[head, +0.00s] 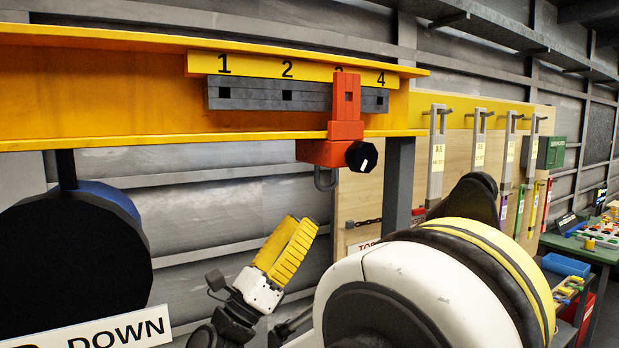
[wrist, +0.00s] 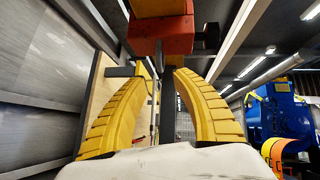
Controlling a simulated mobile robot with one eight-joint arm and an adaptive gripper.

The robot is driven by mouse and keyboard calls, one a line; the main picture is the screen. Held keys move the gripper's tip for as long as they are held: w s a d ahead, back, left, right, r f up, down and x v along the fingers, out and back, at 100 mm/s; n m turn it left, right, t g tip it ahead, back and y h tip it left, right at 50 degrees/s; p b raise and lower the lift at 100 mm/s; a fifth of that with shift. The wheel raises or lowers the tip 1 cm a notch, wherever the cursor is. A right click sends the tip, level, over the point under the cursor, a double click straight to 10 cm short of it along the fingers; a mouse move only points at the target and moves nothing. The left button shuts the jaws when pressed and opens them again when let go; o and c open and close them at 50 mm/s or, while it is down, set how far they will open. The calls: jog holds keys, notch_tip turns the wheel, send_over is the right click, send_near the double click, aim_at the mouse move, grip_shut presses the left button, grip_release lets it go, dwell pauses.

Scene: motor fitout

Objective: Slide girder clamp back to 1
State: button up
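The red girder clamp (head: 346,115) sits on the yellow girder (head: 120,95) at about mark 3, its upright covering that numeral. Its black knob (head: 361,156) faces out at the lower right, and a grey loop (head: 324,178) hangs below. My gripper (head: 301,224), with yellow ribbed fingers, is below and a little left of the clamp, apart from it and tilted upward. In the wrist view, the fingers of my gripper (wrist: 161,72) are spread with nothing held between them. The clamp's red underside (wrist: 160,38) shows above the fingertips.
A yellow number plate (head: 255,67) and a dark slotted bar (head: 270,95) run along the girder. A grey post (head: 398,185) stands right of the clamp. A black and blue drum (head: 75,250) hangs at left above a "DOWN" sign (head: 110,333). Tools hang on a board (head: 455,150).

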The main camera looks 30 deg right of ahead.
aim_at(322, 188)
jog(key=p+x, duration=0.2)
jog(key=x, duration=0.6)
jog(key=shift+w+d+r, duration=0.1)
jog(key=shift+d+r, duration=0.15)
grip_shut()
jog(key=shift+a, duration=0.1)
